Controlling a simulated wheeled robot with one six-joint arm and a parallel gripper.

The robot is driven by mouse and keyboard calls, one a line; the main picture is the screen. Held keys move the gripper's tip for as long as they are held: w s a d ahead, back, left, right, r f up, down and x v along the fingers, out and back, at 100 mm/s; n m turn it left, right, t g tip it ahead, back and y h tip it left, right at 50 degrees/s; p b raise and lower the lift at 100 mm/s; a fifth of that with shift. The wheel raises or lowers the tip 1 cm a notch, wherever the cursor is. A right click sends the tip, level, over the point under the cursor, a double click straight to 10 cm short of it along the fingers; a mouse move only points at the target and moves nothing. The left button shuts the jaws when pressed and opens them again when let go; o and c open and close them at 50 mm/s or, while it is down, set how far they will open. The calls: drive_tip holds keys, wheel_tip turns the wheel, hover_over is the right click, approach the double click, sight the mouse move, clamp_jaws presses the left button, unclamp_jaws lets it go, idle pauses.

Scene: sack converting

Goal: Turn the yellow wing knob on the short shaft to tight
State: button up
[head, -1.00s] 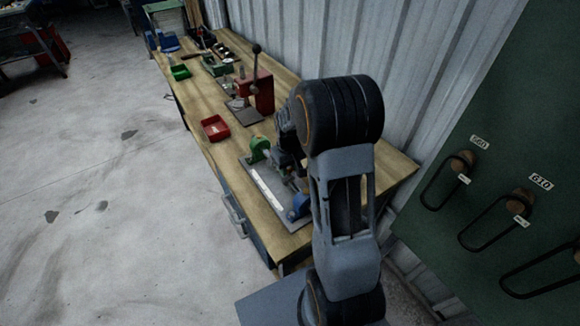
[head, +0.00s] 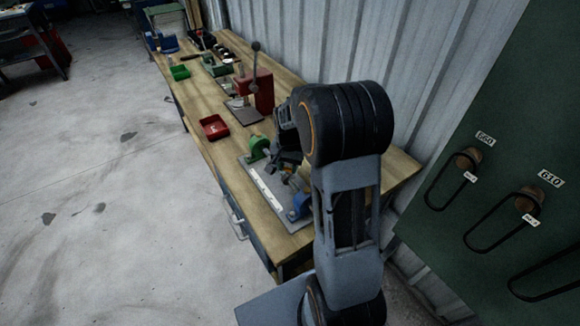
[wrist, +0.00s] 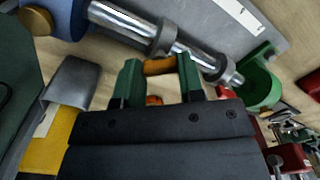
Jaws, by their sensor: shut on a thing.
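The yellow wing knob (wrist: 160,67) is between the green fingertips of my gripper (wrist: 159,80) in the wrist view, and my gripper is shut on it. An orange part (wrist: 154,100) shows further back between the fingers. The silver shaft (wrist: 128,22) with its collars runs just beyond the fingertips, from a blue block (wrist: 60,14) at upper left towards a green bracket (wrist: 264,86) at right. In the head view my gripper (head: 287,160) is over the fixture plate (head: 262,184), largely hidden by my arm. How far the knob is turned cannot be told.
The fixture stands on the near end of the wooden bench (head: 222,165). A red tray (head: 214,127), a red lever press (head: 259,90) and a green tray (head: 180,72) stand further along. A corrugated wall (head: 310,40) is behind; a green board (head: 500,165) is at right.

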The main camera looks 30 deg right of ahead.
drive_tip(key=m+b, duration=0.1)
drive_tip(key=m, duration=0.3)
drive_tip(key=shift+f, duration=0.1)
drive_tip(key=shift+m, duration=1.8)
drive_tip(key=o, duration=0.9)
drive_tip(key=shift+o, duration=0.2)
wheel_tip(320, 180, up, 14)
drive_tip(key=b, duration=0.1)
